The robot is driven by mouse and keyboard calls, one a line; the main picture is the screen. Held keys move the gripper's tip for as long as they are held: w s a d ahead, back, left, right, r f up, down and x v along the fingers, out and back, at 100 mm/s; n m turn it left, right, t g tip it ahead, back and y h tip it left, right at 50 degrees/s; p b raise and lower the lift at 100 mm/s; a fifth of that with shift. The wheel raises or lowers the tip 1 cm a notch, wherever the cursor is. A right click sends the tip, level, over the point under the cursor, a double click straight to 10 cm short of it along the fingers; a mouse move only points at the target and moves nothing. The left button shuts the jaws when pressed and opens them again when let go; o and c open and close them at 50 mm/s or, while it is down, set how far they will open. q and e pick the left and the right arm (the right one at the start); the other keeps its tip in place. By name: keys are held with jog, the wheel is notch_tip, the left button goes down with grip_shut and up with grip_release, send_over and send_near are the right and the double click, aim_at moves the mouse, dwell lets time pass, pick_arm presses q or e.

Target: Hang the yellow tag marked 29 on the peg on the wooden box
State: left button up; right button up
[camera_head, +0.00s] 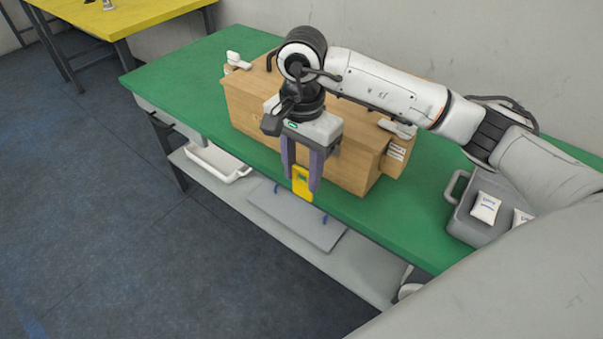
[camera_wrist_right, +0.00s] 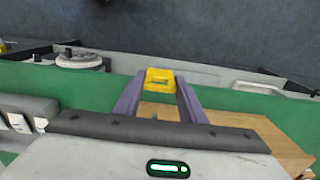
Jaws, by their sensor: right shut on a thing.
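A yellow tag (camera_head: 302,182) is held between the fingertips of my right gripper (camera_head: 301,184), which is shut on it. It also shows between the purple fingers in the right wrist view (camera_wrist_right: 160,76). I cannot read its number. The tag is in front of the wooden box (camera_head: 355,160), near the front edge of the green table. The wooden box also shows below the fingers in the wrist view (camera_wrist_right: 285,139). The peg cannot be made out; my right arm and gripper cover part of the box. My left gripper is not in view.
The green table (camera_head: 180,75) is clear to the left of the box. A grey tray (camera_head: 463,213) with small white packets (camera_head: 486,208) stands at the right. A lower shelf (camera_head: 365,265) holds a white tray (camera_head: 217,164) and a grey panel (camera_head: 297,218). A wall stands behind.

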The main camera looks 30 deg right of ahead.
jog(key=w+d, duration=0.1)
jog(key=d, duration=0.1)
jog(key=w+d+b, duration=0.1)
jog(key=d, duration=0.2)
jog(key=w+d+f, duration=0.1)
jog(key=d, duration=0.1)
jog(key=shift+d, duration=0.25)
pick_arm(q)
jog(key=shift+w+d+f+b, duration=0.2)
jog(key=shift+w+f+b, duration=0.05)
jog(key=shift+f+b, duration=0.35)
pick_arm(e)
jog(key=shift+w+d+f, duration=0.25)
jog(key=shift+d, duration=0.25)
jog(key=o, duration=1.1)
